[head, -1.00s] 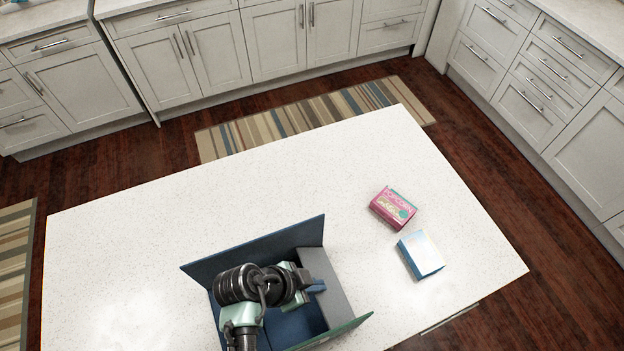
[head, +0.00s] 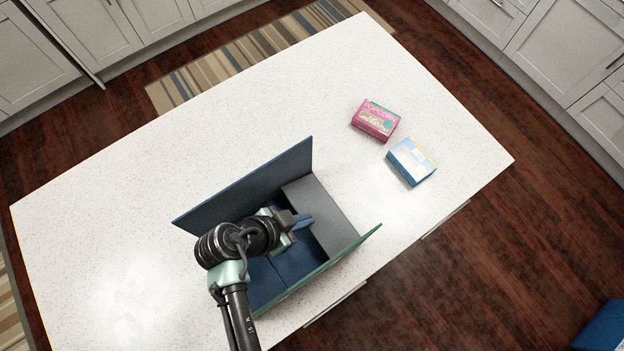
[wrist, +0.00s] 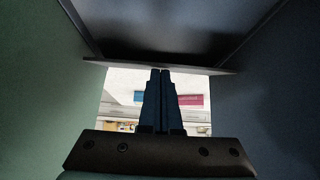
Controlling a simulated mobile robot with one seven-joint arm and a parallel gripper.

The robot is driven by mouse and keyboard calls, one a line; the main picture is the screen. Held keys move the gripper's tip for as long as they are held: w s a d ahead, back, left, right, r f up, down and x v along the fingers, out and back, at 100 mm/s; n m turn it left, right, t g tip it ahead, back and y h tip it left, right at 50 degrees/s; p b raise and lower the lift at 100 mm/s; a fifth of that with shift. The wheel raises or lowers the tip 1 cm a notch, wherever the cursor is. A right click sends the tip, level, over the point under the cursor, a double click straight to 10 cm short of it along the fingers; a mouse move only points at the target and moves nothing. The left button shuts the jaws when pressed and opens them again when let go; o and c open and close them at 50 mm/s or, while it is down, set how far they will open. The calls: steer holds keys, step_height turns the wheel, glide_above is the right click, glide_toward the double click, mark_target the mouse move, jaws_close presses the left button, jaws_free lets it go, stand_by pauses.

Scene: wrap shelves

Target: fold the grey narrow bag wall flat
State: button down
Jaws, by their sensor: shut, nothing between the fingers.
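The bag is an open box shape with a tall blue wall (head: 250,185), a green wall (head: 335,258) and a blue floor (head: 265,283). Its grey narrow wall (head: 322,215) stands at the right end, between the blue and green walls. In the wrist view the grey wall (wrist: 165,30) fills the top, its edge crossing near the fingertips. My gripper (head: 306,220) is shut and empty, over the bag opening close to the grey wall. Its fingers also show in the wrist view (wrist: 160,72). I cannot tell whether they touch the wall. My arm hides the bag's left end.
A pink popcorn box (head: 376,120) and a blue-white box (head: 411,162) lie on the white counter (head: 150,170) right of the bag. The counter is clear to the left and behind. A blue object (head: 602,328) shows at the lower right corner.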

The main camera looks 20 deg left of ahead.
steer(key=shift+s+a+f+b, duration=0.2)
steer(key=shift+s+f+b, duration=0.2)
steer(key=shift+f+b, duration=0.3)
steer(key=shift+f, duration=0.1)
